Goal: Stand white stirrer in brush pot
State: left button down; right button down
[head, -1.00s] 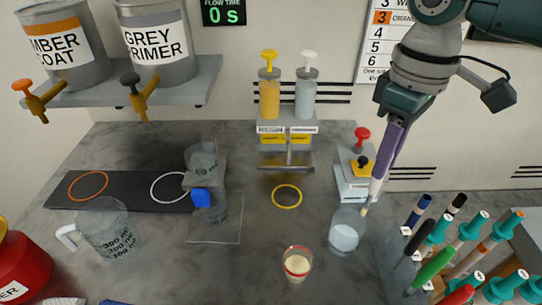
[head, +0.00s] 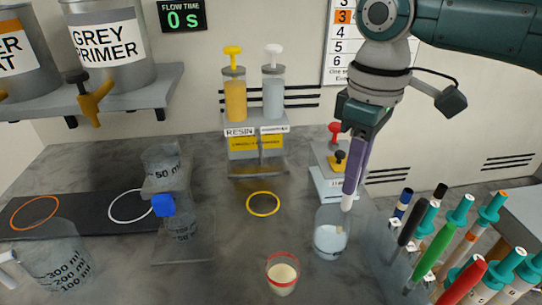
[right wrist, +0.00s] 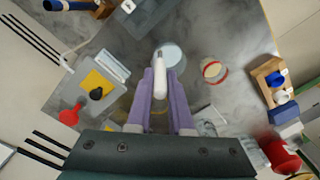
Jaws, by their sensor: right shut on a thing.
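The white stirrer (head: 347,201) is between the purple fingers of my right gripper (head: 353,178), pointing down. In the right wrist view the stirrer (right wrist: 155,66) sticks out beyond the fingertips of the gripper (right wrist: 158,90). A clear pot with pale liquid, which looks like the brush pot (head: 330,240), stands on the bench just below. It also shows in the right wrist view (right wrist: 173,56). The stirrer's lower end is near the pot's rim at its right side; I cannot tell whether it is inside. My left gripper is not in view.
A red-rimmed cup (head: 282,273) stands left of the pot. A rack of coloured-handled tools (head: 432,250) is close on the right. The bench around the yellow ring (head: 263,214) is clear.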

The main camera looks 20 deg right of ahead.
jog(key=shift+r, duration=0.1)
jog(key=c, duration=0.7)
grip_release()
jog(key=shift+c, duration=0.2)
notch_tip(320, 180, up, 10)
jog(key=shift+f+p, duration=0.1)
jog(key=shift+p, duration=0.45)
